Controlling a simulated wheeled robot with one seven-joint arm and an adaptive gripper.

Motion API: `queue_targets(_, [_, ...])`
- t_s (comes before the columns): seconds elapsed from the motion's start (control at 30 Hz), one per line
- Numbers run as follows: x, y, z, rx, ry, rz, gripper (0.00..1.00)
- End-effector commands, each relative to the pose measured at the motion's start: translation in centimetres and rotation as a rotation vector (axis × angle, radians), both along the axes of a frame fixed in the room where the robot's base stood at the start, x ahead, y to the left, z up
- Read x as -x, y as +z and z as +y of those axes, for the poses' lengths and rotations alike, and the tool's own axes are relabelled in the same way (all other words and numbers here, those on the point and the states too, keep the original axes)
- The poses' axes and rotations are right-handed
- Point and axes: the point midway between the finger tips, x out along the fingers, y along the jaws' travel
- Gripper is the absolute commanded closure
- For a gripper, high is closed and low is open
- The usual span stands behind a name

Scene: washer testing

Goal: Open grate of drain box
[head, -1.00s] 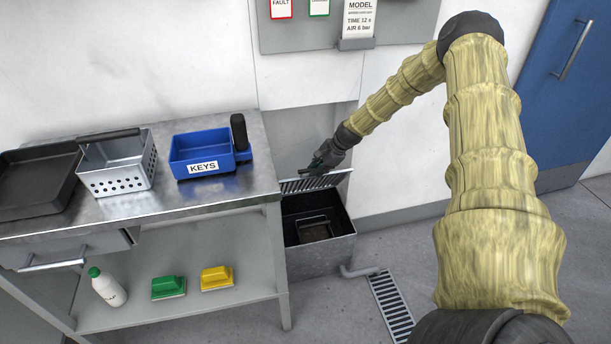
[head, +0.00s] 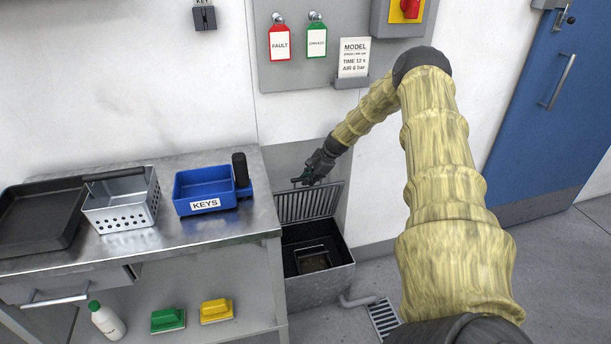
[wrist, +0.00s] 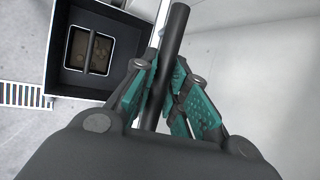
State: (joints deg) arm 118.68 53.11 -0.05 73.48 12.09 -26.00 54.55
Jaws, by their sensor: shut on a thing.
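The drain box (head: 322,284) stands on the floor just right of the steel table, its inside open to view. Its slotted grate (head: 312,204) is raised at the back of the box, close to upright. My gripper (head: 308,179) is at the grate's top edge. In the wrist view my gripper (wrist: 163,95) has its teal-padded fingers shut on a dark round bar, the grate handle (wrist: 172,48). The open drain box also shows in the wrist view (wrist: 62,84), with a handled insert (wrist: 92,50) inside. The grate is mostly hidden in the wrist view.
The steel table (head: 190,237) on the left carries a blue KEYS tray (head: 190,190), a perforated basket (head: 125,208) and a dark tray (head: 40,222). A pipe (head: 358,301) leads to a floor drain (head: 384,316). A wall panel (head: 285,75) hangs above.

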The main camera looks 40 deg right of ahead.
Motion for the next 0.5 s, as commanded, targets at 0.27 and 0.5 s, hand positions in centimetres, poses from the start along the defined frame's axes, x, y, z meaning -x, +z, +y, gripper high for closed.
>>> queue_targets(0.27, [-0.02, 0.01, 0.02, 0.0, 0.001, 0.0, 0.72])
queue_targets(0.5, [-0.03, 0.01, 0.04, 0.0, 0.001, 0.0, 0.63])
